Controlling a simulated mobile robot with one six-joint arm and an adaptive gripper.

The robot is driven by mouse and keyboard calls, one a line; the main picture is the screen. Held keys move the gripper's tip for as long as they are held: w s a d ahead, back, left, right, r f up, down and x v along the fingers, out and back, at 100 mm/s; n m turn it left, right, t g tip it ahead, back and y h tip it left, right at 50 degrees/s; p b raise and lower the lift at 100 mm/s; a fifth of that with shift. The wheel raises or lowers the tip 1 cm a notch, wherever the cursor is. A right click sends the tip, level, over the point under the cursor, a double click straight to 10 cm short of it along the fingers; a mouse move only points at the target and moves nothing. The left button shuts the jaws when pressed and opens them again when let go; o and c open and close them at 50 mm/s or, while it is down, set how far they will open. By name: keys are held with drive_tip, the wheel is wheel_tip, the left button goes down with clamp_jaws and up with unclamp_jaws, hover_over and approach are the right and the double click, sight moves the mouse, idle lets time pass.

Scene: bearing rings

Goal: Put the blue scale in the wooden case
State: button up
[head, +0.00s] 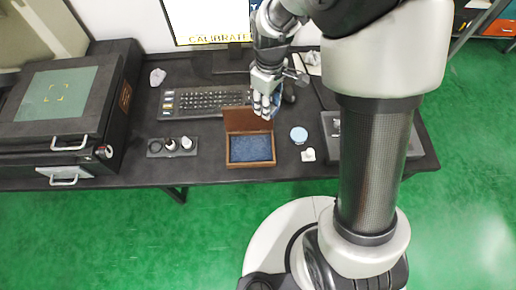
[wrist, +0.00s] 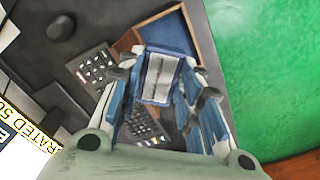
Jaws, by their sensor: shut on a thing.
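The wooden case (head: 228,151) stands open on the dark desk in the head view, with a blue lining inside and its lid raised at the back. Part of its brown edge and blue inside shows in the wrist view (wrist: 122,44). My gripper (head: 265,108) is over the case's rear, in front of the raised lid in the picture. In the wrist view my gripper (wrist: 163,82) is shut on the blue scale (wrist: 160,76), a small block with a pale grey face and blue edges. In the head view the fingers mostly hide the scale.
A keyboard (head: 200,101) lies behind the case, with a monitor (head: 208,22) further back. A tray of small parts (head: 171,147) is to the left. A round light-blue item (head: 299,135) and a small white item (head: 308,155) lie to the right. A large black machine (head: 60,110) fills the left.

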drive_tip(key=a+f+n, duration=0.5)
drive_tip(key=f+n, duration=0.1)
drive_tip(key=n, duration=0.2)
drive_tip(key=b, duration=0.5)
hover_over(252, 150)
wheel_tip(252, 150, down, 14)
drive_tip(key=shift+s+r, duration=0.15)
drive_tip(key=shift+r, duration=0.05)
drive_tip(key=shift+f+b, duration=0.85)
drive_tip(key=shift+f, duration=1.7)
drive_tip(key=shift+f, duration=0.1)
drive_tip(key=o, duration=0.7)
drive_tip(key=shift+f, duration=0.1)
drive_tip(key=o, duration=0.5)
wheel_tip(252, 150, up, 13)
drive_tip(key=p, duration=0.3)
drive_tip(key=shift+f+p, duration=0.2)
drive_tip(key=shift+p, duration=0.2)
